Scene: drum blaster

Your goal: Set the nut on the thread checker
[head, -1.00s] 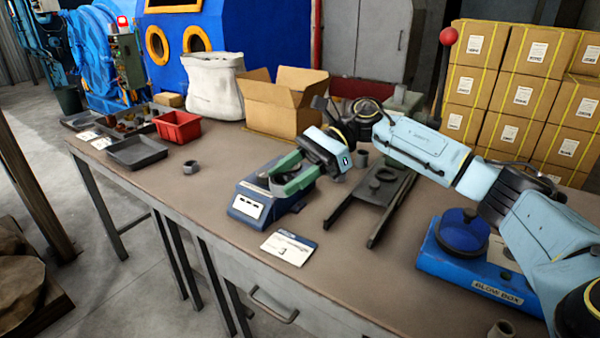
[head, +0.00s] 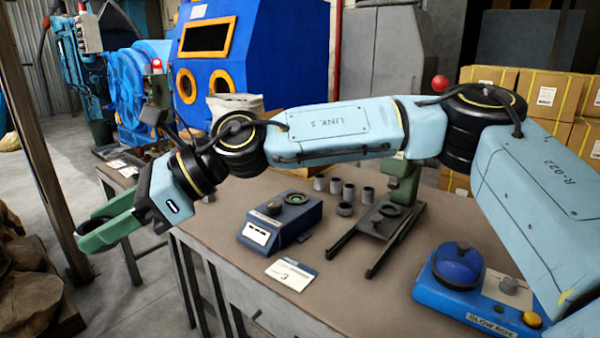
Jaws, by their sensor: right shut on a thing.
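My right gripper (head: 88,234), with green fingers, is at the far left, past the left end of the table's front edge as seen here. It is shut on a small dark thing, which I take to be the nut; the fingers mostly hide it. The blue instrument box (head: 283,222), which looks like the thread checker, stands on the table right of the gripper and well apart from it. It has a white label, a dark knob (head: 273,208) and a round seat with a green ring (head: 296,198). My left gripper is out of view.
Several grey sleeves (head: 349,191) stand behind the box. A dark forked stand (head: 378,228) with a green post is to its right. A card (head: 291,274) lies in front. A blue blow box (head: 470,290) is at the right. My right arm spans above the table.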

